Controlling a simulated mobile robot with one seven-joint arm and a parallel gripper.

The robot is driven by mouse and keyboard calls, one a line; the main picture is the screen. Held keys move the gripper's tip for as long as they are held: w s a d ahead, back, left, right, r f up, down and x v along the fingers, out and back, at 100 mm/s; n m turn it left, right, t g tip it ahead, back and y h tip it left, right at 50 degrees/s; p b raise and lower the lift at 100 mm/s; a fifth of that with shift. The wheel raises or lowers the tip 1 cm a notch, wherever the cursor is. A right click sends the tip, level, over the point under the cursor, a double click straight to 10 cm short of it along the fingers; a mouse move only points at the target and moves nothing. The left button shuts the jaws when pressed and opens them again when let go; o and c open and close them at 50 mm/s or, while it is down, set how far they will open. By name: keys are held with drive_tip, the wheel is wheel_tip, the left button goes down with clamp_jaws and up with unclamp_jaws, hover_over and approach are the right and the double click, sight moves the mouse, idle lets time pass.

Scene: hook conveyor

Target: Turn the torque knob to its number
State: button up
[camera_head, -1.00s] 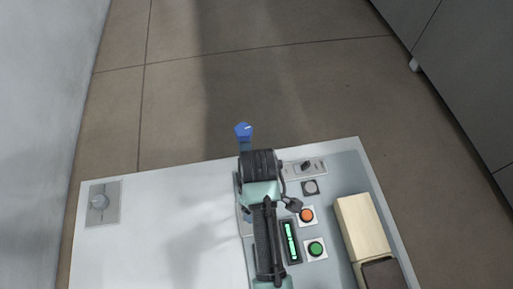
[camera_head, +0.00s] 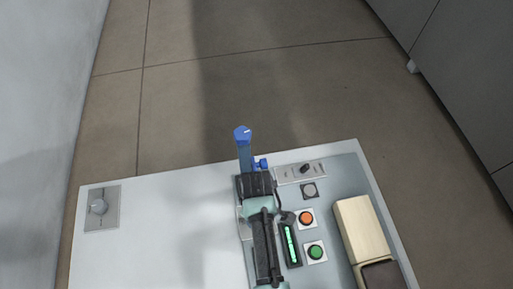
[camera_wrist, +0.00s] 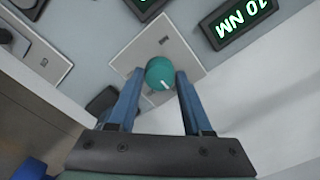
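The torque knob (camera_wrist: 160,72) is a round teal knob with a white pointer mark, on a light grey plate (camera_wrist: 190,52) in the wrist view. Its mark points toward the lower right of that picture. My gripper (camera_wrist: 157,80) has its two blue fingers on either side of the knob, with what look like small gaps, so it seems open around it. In the head view my arm hides the knob. The dark display (camera_wrist: 238,20) shows green text ending in "0 NM"; its first digit looks like 1 or 7.
An orange button (camera_head: 306,218), a green button (camera_head: 316,252) and a grey button (camera_head: 310,190) lie right of my arm. A switch plate (camera_head: 302,172) is behind them. A cream block (camera_head: 360,230) stands at the right. A blue post (camera_head: 244,150) rises beyond my gripper.

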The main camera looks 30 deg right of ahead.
clamp_jaws()
drive_tip(key=shift+r+m, duration=0.1)
drive_tip(key=shift+m, duration=0.3)
drive_tip(key=m+p, duration=0.2)
drive_tip(key=m, duration=0.2)
drive_tip(key=shift+m+p, duration=0.3)
drive_tip(key=shift+p, duration=0.1)
drive_tip(key=m+p, duration=0.2)
drive_tip(key=m, duration=0.4)
drive_tip(key=shift+m, duration=0.3)
drive_tip(key=o, duration=0.5)
unclamp_jaws()
drive_tip(key=shift+o, duration=0.2)
